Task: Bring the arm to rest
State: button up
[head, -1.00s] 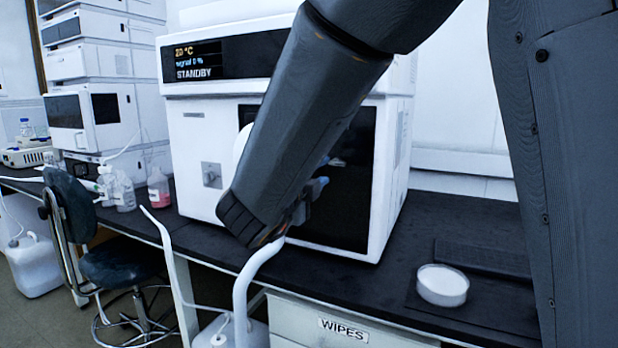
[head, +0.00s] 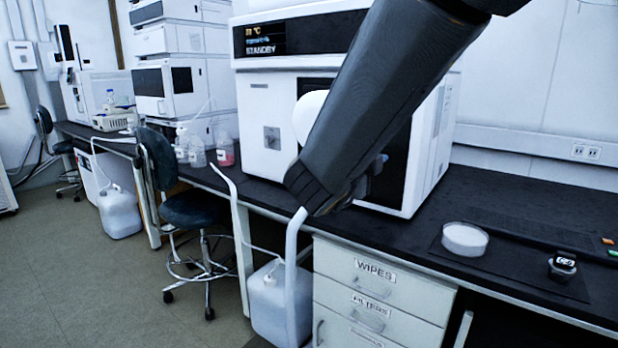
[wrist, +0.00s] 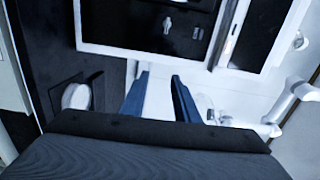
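My arm crosses the head view in front of a white instrument (head: 272,150) whose display reads STANDBY. My gripper is mostly hidden behind the forearm there; a bit of blue shows beside it. In the wrist view my gripper (wrist: 160,92) shows two blue fingers set apart. Pale surface shows between them, and I see no object held. The instrument's dark window (wrist: 150,22) is at the top of the wrist view.
The dark bench (head: 480,205) carries a white round dish (head: 465,238) and a small black item (head: 563,265) at right. Labelled drawers (head: 380,290) are below. A chair (head: 190,208), a white jug (head: 272,300) and a pale tube (head: 292,265) stand in front. Open floor (head: 110,280) lies at left.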

jog(key=a+f+n+g+y+p, duration=0.2)
jog(key=a+f+n+y+p, duration=0.3)
jog(key=n+y, duration=0.4)
jog(key=s+d+f+n+g+y+p, duration=0.15)
jog(key=s+f+n+g, duration=0.25)
jog(key=s+f+n, duration=0.4)
jog(key=s+d+f+n+g+p, duration=0.2)
jog(key=s+d+n+g, duration=0.1)
jog(key=s, duration=0.7)
jog(key=s+d+f+n+g+p, duration=0.1)
jog(key=s+d+n+g, duration=0.3)
jog(key=s, duration=0.7)
jog(key=shift+s+d+f+n+g+p, duration=0.15)
jog(key=shift+d+f+n+g+p, duration=0.25)
jog(key=shift+g, duration=0.5)
jog(key=shift+a+h, duration=0.1)
jog(key=shift+h, duration=0.15)
